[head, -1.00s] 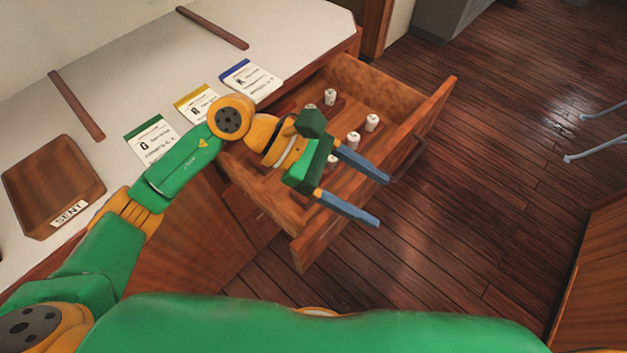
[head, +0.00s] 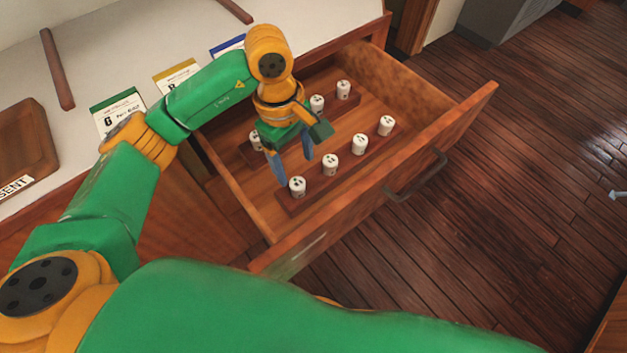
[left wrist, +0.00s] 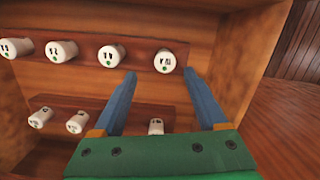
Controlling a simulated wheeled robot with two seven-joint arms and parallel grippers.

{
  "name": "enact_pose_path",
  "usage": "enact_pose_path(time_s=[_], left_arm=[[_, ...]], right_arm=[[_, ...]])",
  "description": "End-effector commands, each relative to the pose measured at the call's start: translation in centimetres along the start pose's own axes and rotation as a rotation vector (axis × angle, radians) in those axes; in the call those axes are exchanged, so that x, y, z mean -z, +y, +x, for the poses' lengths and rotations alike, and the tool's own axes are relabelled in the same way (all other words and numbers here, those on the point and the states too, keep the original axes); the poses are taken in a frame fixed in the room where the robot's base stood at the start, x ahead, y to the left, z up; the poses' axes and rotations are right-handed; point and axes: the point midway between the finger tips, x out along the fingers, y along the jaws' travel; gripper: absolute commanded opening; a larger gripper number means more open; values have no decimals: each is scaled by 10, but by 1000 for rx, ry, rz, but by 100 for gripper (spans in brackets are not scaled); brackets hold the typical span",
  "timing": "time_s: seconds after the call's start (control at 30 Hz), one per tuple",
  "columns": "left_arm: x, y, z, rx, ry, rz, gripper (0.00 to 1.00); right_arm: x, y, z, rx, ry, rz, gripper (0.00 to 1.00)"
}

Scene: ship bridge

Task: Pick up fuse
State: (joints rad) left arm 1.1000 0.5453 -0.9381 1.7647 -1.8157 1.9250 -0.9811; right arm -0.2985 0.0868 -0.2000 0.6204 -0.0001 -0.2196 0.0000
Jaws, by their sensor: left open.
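Several white cylindrical fuses with dark marks stand in two rows in the open wooden drawer. The front-row fuse at the left end (head: 298,186) is nearest my left gripper (head: 293,168). My left gripper is open and empty, its blue fingers pointing down over the drawer. In the left wrist view that fuse (left wrist: 165,62) appears between the fingertips (left wrist: 160,74), just beyond them; I cannot tell whether they touch. The back row has a fuse (head: 255,140) partly behind my gripper and two more (head: 317,103) (head: 343,90).
The drawer's walls (head: 440,130) surround the fuses; its front carries a dark handle (head: 416,178). Neighbouring front-row fuses (head: 331,165) (head: 360,144) (head: 386,125) stand spaced apart. The white desktop holds cards (head: 118,113) and a brown tray (head: 22,140). Wooden floor (head: 540,170) lies beyond.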

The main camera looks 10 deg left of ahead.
Motion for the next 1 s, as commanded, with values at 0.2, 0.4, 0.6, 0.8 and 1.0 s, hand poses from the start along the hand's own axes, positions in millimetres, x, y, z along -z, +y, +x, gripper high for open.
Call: enact_pose_path(time_s=[0.2,0.4,0.6,0.8,1.0], left_arm=[[-4,-2,36,7,-4,0,76],[-3,-1,62,0,-2,0,76],[-3,-1,63,-1,-1,0,70],[-3,-1,63,-1,-2,0,16],[-3,-1,62,-1,-2,0,0]], right_arm=[[1,0,-11,0,-1,1,50],[1,-5,-11,9,-1,4,50],[1,-7,-10,11,0,5,50],[1,-7,-10,11,-1,5,50],[1,-5,-10,8,-1,3,50]])
